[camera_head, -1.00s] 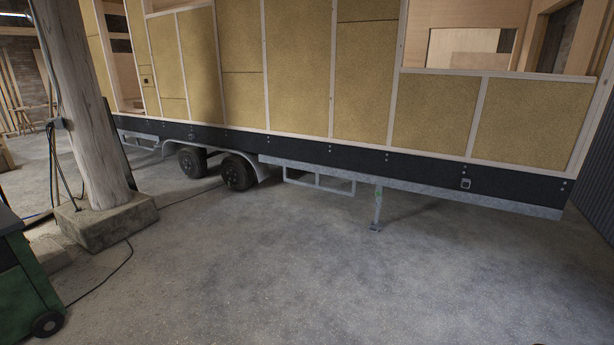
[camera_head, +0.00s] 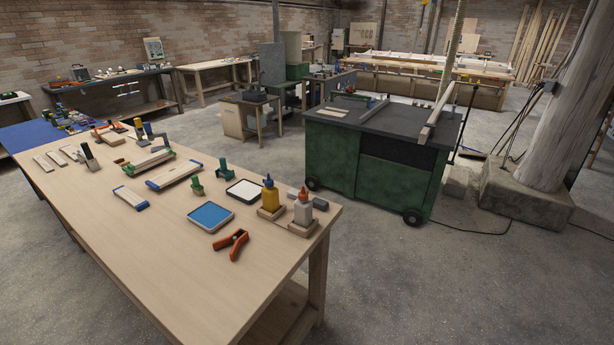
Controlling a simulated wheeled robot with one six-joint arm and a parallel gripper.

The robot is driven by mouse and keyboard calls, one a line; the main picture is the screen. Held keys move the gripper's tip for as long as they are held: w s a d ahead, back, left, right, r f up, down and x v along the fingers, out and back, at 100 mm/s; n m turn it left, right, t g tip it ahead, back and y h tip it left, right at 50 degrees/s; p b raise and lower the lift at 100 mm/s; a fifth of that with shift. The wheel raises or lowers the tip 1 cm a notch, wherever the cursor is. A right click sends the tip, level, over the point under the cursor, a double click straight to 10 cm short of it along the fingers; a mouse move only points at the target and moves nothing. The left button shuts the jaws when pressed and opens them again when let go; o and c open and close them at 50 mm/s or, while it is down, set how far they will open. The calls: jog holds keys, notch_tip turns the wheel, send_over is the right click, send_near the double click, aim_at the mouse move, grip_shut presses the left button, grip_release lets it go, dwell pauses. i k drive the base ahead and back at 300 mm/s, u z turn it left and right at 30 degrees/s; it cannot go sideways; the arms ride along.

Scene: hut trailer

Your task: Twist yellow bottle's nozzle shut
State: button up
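The yellow bottle (camera_head: 270,198) stands upright on a small wooden base near the right end of the long wooden workbench (camera_head: 120,230). Its nozzle (camera_head: 269,180) is blue and points up; it is too small to tell whether it is open or shut. A white bottle (camera_head: 302,211) with an orange-red nozzle stands on its own base just right of it. My gripper is not in view.
An orange clamp (camera_head: 232,243), a blue tray (camera_head: 211,217) and a white tray (camera_head: 244,190) lie near the bottles. A green machine cabinet (camera_head: 385,160) stands behind the bench. Open concrete floor (camera_head: 450,290) lies to the right.

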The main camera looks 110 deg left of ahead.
aim_at(269, 183)
jog(key=u, duration=2.95)
jog(key=i, duration=2.7)
jog(key=u, duration=3.05)
